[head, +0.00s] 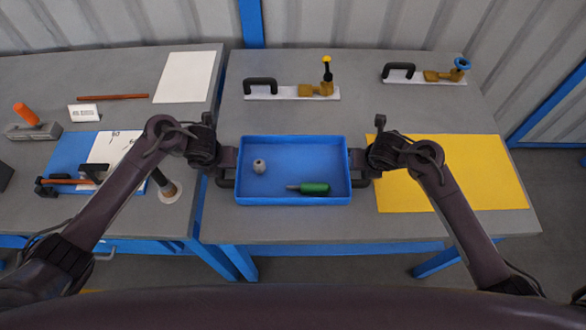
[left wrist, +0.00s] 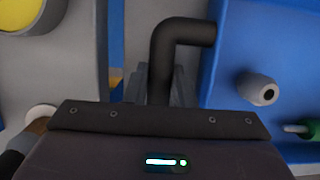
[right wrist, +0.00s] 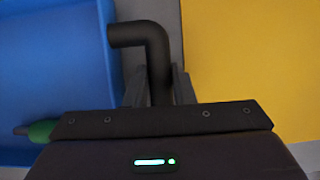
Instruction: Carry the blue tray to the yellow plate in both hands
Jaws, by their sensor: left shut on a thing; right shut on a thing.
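The blue tray (head: 300,150) is at the middle of the right table in the head view, with a grey nut-like part (head: 259,166) and a green-handled tool (head: 312,188) inside. My left gripper (head: 226,165) is shut on the tray's black left handle (left wrist: 165,55). My right gripper (head: 362,164) is shut on the black right handle (right wrist: 155,50). The tray looks level; I cannot tell whether it touches the table. The yellow plate (head: 460,175) lies flat to the right of the tray, partly hidden by my right arm.
Two valve pieces on white bases with black handles stand at the back, one at centre (head: 292,91) and one at right (head: 425,75). The left table (head: 60,75) holds an orange-handled tool (head: 27,115), a white sheet (head: 185,77) and other items. The yellow plate's visible surface is bare.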

